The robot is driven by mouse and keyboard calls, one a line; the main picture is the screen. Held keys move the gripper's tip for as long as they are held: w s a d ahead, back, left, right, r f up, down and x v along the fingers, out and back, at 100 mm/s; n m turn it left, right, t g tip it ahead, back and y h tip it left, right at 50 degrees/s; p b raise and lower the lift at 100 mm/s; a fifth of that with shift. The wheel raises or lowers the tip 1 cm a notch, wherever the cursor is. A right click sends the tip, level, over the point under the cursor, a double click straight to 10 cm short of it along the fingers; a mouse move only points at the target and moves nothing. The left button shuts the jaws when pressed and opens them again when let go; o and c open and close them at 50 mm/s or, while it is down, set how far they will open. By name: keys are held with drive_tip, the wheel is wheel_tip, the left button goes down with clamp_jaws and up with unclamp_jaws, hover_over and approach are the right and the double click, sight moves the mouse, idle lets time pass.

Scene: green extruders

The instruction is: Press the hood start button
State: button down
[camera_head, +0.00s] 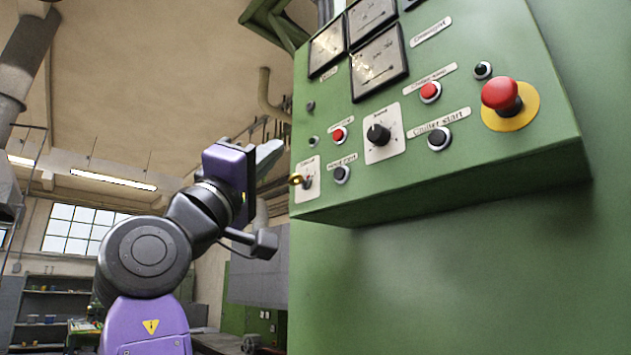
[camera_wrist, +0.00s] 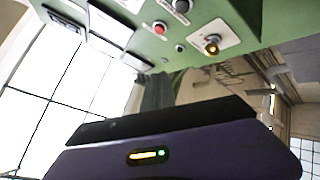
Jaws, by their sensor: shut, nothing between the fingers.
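The hood start button (camera_head: 341,174) is a black round button in a pale ring, low on the left part of the green control panel, under a small label that is hard to read. In the wrist view it appears as the black button (camera_wrist: 182,5) at the top edge. My gripper (camera_head: 272,150) is shut and empty, left of the panel's edge in the head view. It is apart from the button, with no contact visible. Its fingertips are not clear in the wrist view.
A red button (camera_head: 340,134) sits just above, and a toggle switch (camera_head: 308,180) with a yellow tip sticks out at left. A selector knob (camera_head: 378,134), a Chiller start button (camera_head: 438,138) and a red emergency stop (camera_head: 501,96) lie further right.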

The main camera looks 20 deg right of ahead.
sight(340, 174)
drive_tip(key=g, duration=0.1)
drive_tip(key=d+g, duration=0.1)
drive_tip(key=h, duration=0.1)
drive_tip(key=shift+s+d+f+m+g, duration=0.15)
drive_tip(key=shift+s+f+m+g, duration=0.15)
drive_tip(key=shift+f+g, duration=0.1)
drive_tip(key=w+d, duration=0.2)
drive_tip(key=d, duration=0.6)
drive_tip(key=shift+w+d+t, duration=0.2)
drive_tip(key=shift+w+t, duration=0.1)
drive_tip(key=shift+w, duration=0.1)
drive_tip(key=shift+d, duration=0.15)
idle(1.6)
drive_tip(key=shift+w+d, duration=0.1)
drive_tip(key=shift+d, duration=0.15)
